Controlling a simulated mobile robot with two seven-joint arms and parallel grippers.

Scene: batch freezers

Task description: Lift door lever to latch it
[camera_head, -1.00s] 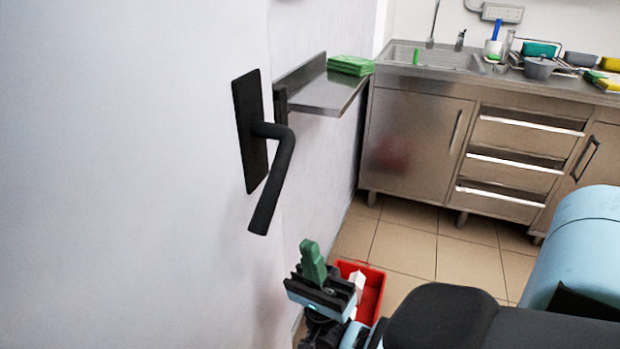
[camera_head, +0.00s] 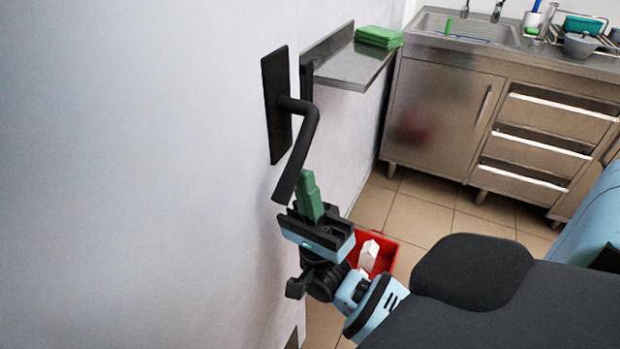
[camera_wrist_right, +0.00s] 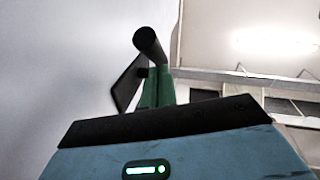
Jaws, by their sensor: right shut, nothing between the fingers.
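The black door lever (camera_head: 296,152) sticks out from a black plate (camera_head: 274,107) on the white door and slants down. My right gripper (camera_head: 308,190) points up just below the lever's lower end, with its green fingers shut and empty. In the head view the fingertips overlap the lever's end; whether they touch cannot be told. In the right wrist view the lever's round end (camera_wrist_right: 147,41) shows above the green fingers (camera_wrist_right: 157,88), with the plate (camera_wrist_right: 128,82) behind. My left gripper is not in view.
A metal shelf (camera_head: 345,66) with green cloths (camera_head: 379,37) juts from the wall behind the lever. A red bin (camera_head: 384,256) stands on the tiled floor beyond the gripper. A steel sink cabinet (camera_head: 441,116) stands at the back.

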